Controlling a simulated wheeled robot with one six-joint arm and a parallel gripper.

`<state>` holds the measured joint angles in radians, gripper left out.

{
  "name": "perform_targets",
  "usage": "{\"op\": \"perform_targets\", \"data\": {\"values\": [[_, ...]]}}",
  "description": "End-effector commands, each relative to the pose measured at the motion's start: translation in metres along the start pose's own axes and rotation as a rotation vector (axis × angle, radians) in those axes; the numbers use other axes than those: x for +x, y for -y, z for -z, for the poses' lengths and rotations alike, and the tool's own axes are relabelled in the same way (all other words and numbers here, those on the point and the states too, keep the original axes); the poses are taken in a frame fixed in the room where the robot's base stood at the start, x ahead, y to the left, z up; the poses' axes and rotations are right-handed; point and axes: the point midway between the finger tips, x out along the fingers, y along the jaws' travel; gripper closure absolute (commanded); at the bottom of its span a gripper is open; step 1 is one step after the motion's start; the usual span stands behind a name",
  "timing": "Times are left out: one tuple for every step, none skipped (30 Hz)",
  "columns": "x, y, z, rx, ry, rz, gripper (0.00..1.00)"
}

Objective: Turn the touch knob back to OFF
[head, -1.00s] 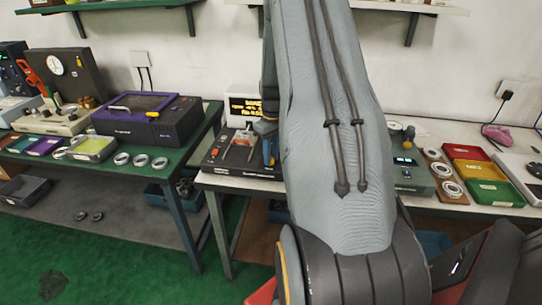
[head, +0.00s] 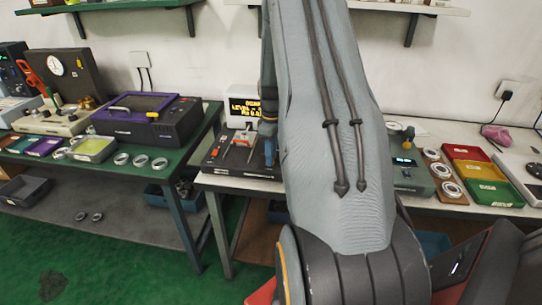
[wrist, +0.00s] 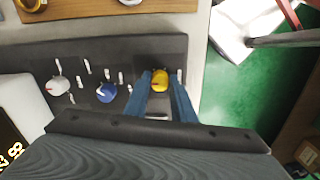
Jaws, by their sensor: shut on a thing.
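A dark control panel (wrist: 85,55) fills the left and middle of the wrist view. It carries a white knob (wrist: 57,86), a blue knob (wrist: 106,92) and a yellow knob (wrist: 160,80), with white marks around them. My gripper (wrist: 162,86) has its two blue fingers on either side of the yellow knob and is shut on it. A small red mark shows on the yellow knob. I cannot read which knob is the touch knob. In the head view, my arm hides part of the dark device (head: 222,160) and most of my gripper.
A white display box (head: 234,93) with yellow text stands behind the device. A purple-black machine (head: 180,122) and bearing rings (head: 140,160) are on the green table at left. Red, yellow and green trays (head: 490,190) lie at right.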

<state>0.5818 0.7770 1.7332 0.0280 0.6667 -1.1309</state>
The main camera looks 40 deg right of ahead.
Motion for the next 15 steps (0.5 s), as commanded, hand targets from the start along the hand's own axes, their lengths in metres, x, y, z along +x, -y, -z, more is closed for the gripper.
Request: {"op": "perform_targets", "data": {"values": [[-0.0016, -0.0013, 0.0008, -0.001, -0.002, -0.003, 1.00], [-0.0016, -0.0013, 0.0008, -0.001, -0.002, -0.003, 1.00], [-0.0016, -0.0013, 0.0008, -0.001, -0.002, -0.003, 1.00], [-0.0016, -0.0013, 0.0008, -0.001, -0.002, -0.003, 1.00], [-0.0016, -0.0013, 0.0008, -0.001, -0.002, -0.004, 1.00], [-0.0016, -0.0013, 0.0008, -0.001, -0.002, -0.003, 1.00], [-0.0017, -0.0013, 0.0008, -0.001, -0.002, -0.004, 1.00], [-0.0017, -0.0013, 0.0008, -0.001, -0.002, -0.004, 0.76], [-0.0017, -0.0013, 0.0008, -0.001, -0.002, -0.004, 0.69], [-0.0016, -0.0012, 0.0007, -0.001, -0.002, -0.003, 0.64], [-0.0014, -0.0011, 0.0007, 0.000, -0.001, -0.003, 0.59], [-0.0013, -0.0009, 0.0006, 0.000, -0.001, -0.003, 0.59], [-0.0011, -0.0008, 0.0005, 0.000, -0.001, -0.002, 0.59], [-0.0010, -0.0008, 0.0005, 0.000, -0.001, -0.002, 0.59], [-0.0008, -0.0006, 0.0004, 0.000, -0.001, -0.002, 0.59]]}}
